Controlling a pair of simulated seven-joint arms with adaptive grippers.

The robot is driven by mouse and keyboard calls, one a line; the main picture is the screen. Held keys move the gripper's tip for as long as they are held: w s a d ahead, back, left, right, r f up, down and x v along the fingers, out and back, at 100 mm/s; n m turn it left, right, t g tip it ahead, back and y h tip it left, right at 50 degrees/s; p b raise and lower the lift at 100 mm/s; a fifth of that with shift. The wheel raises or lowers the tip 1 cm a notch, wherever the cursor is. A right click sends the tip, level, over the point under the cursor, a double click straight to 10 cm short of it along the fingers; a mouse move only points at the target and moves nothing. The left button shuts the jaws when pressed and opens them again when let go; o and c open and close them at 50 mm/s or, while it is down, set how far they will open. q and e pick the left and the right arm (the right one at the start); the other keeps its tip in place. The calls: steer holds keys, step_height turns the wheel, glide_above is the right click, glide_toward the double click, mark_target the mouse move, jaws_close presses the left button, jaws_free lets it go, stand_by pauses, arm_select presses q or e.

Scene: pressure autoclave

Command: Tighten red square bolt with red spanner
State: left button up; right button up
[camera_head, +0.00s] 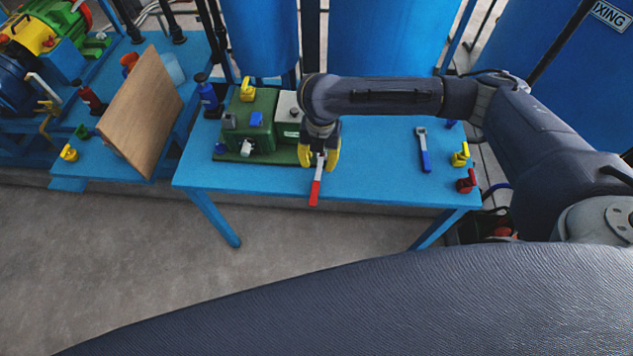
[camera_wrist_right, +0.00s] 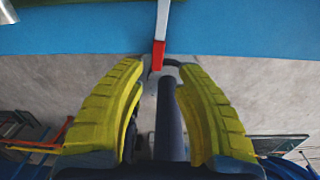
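The red spanner (camera_head: 315,193) has a red handle and a silver shaft. Its handle reaches the table's front edge, and its upper part lies between my right gripper's fingers in the head view. My right gripper (camera_head: 320,158) has yellow fingers spread apart. In the right wrist view the spanner (camera_wrist_right: 159,50) points toward the gap of the open gripper (camera_wrist_right: 163,66), with clear space on both sides. The spanner's far end is hidden. A small red fitting (camera_head: 467,182) sits at the table's right edge; I cannot tell whether it is the red square bolt. My left gripper is not in view.
A green box (camera_head: 262,107) with yellow and blue fittings stands left of the gripper on the blue table (camera_head: 380,160). A blue-handled spanner (camera_head: 424,155) and a yellow fitting (camera_head: 461,156) are to the right. A brown board (camera_head: 142,110) leans at left.

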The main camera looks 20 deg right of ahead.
mark_target(316, 183)
steer(key=f, duration=1.3)
steer(key=shift+w+a+f, duration=0.1)
steer(key=shift+a, duration=0.15)
jaws_close()
